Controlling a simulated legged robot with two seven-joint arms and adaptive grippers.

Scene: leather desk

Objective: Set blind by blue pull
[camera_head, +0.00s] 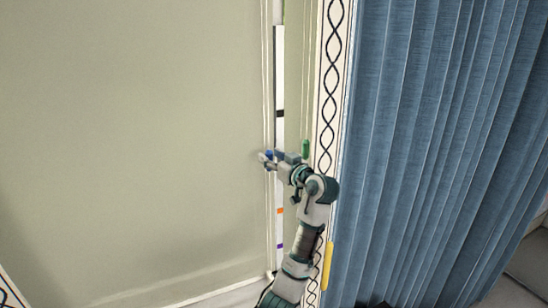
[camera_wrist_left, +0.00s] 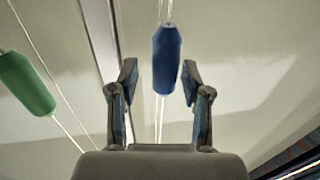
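The blue pull (camera_head: 269,154) hangs on a thin cord beside the large beige blind panel (camera_head: 130,130). In the left wrist view the blue pull (camera_wrist_left: 166,58) hangs between the two spread fingers, with a gap on each side. My left gripper (camera_head: 264,160) is open at the blue pull's height; its fingers also show in the wrist view (camera_wrist_left: 159,76). A green pull (camera_head: 305,149) hangs on another cord to the right; it shows at the left of the wrist view (camera_wrist_left: 27,83), outside the fingers. My right gripper is not seen.
A white vertical strip (camera_head: 279,70) behind the cords bears black, orange and purple marks. A blue curtain (camera_head: 430,140) and a patterned white border (camera_head: 334,60) stand right of my left arm. A yellow piece (camera_head: 327,266) is low on the border.

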